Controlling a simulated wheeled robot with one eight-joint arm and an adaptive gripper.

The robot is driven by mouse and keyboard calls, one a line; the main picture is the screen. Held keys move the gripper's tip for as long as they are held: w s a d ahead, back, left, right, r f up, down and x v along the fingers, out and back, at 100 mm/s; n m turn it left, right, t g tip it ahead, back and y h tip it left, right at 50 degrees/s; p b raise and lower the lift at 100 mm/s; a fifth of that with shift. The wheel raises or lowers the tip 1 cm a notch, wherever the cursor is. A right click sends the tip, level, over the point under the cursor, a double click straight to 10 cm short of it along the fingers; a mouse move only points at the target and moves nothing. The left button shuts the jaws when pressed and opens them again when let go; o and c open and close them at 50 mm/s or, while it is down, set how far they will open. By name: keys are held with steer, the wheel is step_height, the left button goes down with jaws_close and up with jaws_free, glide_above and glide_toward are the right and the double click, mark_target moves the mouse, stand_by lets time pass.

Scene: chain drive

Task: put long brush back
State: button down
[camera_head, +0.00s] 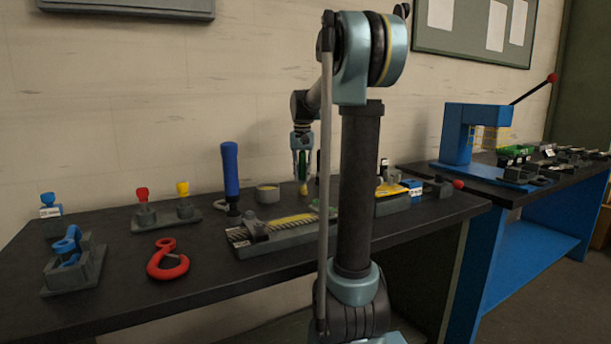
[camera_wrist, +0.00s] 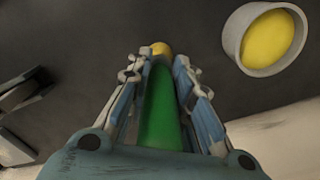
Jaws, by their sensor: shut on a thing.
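The long brush has a green handle and a yellow tip. In the head view the brush (camera_head: 303,172) hangs upright, tip down, under my gripper (camera_head: 302,152). In the wrist view my gripper (camera_wrist: 160,75) is shut on the green handle (camera_wrist: 160,112), with the yellow tip (camera_wrist: 160,48) beyond the fingers. I cannot tell whether the tip touches the bench.
A grey fixture with a chain (camera_head: 275,232) lies in front of the brush. A blue-handled tool (camera_head: 231,175) stands left of the cup. A red hook (camera_head: 167,262) and a blue hook block (camera_head: 72,260) are further left. A blue press (camera_head: 458,140) stands on the right bench.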

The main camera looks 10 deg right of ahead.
steer(key=c, duration=1.4)
jaws_free()
steer(key=shift+f, duration=0.1)
steer(key=shift+c, duration=0.2)
step_height(320, 180, up, 12)
steer(key=shift+r, duration=0.15)
